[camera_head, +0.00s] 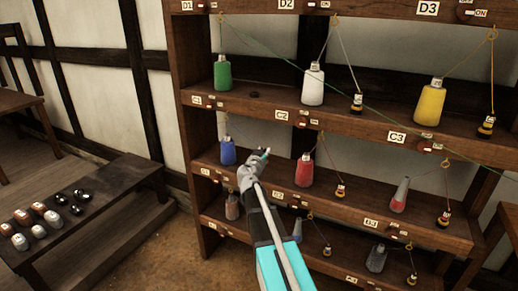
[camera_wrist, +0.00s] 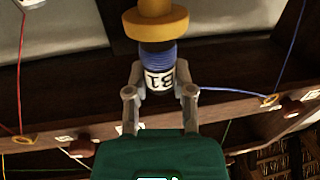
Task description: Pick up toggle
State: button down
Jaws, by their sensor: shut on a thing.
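My gripper (camera_wrist: 160,84) is shut on the toggle (camera_wrist: 160,54) in the wrist view. The toggle has an orange flange, a band of blue winding and a white label reading B1, and the two fingers hold it at the label. In the head view my gripper (camera_head: 257,163) is in front of the wooden rack, at the middle shelf, just right of a blue cone (camera_head: 228,152). The toggle is too small there to make out clearly.
The rack (camera_head: 186,100) holds green, white, yellow and red cones. Cords run through rings, with similar toggles hanging at right (camera_head: 485,128). A blue cord (camera_wrist: 295,50) passes a ring at right in the wrist view. A low bench (camera_head: 110,190) with small items stands left.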

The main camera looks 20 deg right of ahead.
jog(key=shift+s+r, duration=0.15)
jog(key=shift+s, duration=0.2)
dwell(0.4)
notch_tip(320, 180, up, 10)
jog(key=p, duration=1)
